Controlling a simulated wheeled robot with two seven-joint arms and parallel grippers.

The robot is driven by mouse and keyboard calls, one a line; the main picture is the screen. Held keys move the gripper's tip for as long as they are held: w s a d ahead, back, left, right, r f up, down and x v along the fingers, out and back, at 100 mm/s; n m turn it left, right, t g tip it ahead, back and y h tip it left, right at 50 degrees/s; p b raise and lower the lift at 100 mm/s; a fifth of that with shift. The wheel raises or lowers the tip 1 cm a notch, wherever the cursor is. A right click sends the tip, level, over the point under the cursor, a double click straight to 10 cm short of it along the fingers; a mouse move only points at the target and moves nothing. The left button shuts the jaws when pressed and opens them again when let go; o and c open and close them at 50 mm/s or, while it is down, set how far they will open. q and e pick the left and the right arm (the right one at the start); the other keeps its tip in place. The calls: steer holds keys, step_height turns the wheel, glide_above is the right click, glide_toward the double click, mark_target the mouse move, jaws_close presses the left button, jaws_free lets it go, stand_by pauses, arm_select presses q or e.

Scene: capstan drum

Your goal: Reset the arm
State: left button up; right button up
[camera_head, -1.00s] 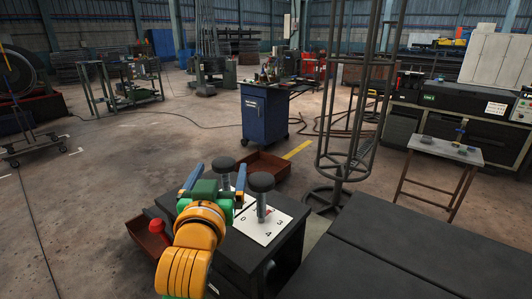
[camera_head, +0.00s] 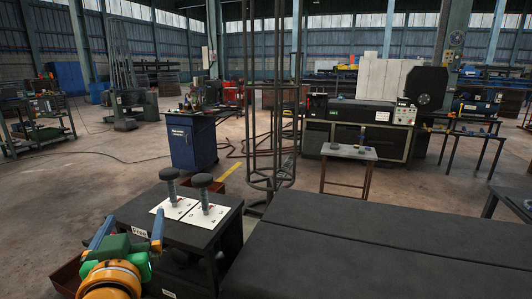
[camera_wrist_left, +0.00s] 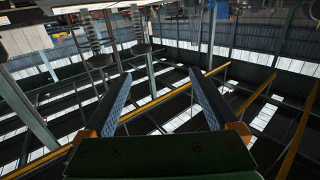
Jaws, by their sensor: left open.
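My left gripper (camera_head: 131,232) is at the lower left in the head view, in front of the dark stand (camera_head: 140,207). Its blue fingers are wide apart with nothing between them. In the left wrist view the open fingers (camera_wrist_left: 163,90) frame only the roof and walls of the hall. Two upright levers with round black knobs, the left one (camera_head: 169,174) and the right one (camera_head: 201,181), stand on white numbered cards on the stand. They also show upside down at the top of the wrist view (camera_wrist_left: 139,48). The gripper is apart from both. My right gripper is out of view.
A long dark bench top (camera_head: 370,245) fills the lower right. A tall round metal frame (camera_head: 268,110) stands behind the stand. A blue cabinet (camera_head: 193,145), a small table (camera_head: 348,153) and a machine (camera_head: 360,113) are farther back. Open floor lies at the left.

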arm_select(q)
steer(key=s+d+f+m+g+h, duration=0.1)
steer(key=s+f+g, duration=0.2)
steer(key=f, duration=0.5)
steer(key=s+d+f+m+g+h, duration=0.2)
steer(key=f, duration=0.7)
steer(key=s+d+f+m+g+h, duration=0.1)
steer(key=s+f+g, duration=0.2)
steer(key=f, duration=0.5)
steer(key=s+d+f+m+g+h, duration=0.25)
steer(key=s+f+g, duration=0.35)
steer(key=s+f, duration=0.7)
step_height(320, 180, down, 9)
steer(key=s+p, duration=0.2)
steer(key=p, duration=0.2)
steer(key=s+a+f+g+p, duration=0.2)
steer(key=s+f, duration=0.6)
steer(key=s, duration=0.5)
steer(key=shift+y+p, duration=0.45)
steer(key=shift+p, duration=0.15)
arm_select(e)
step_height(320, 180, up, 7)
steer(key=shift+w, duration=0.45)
arm_select(q)
steer(key=shift+s+a+f+n, duration=0.1)
steer(key=shift+n, duration=0.15)
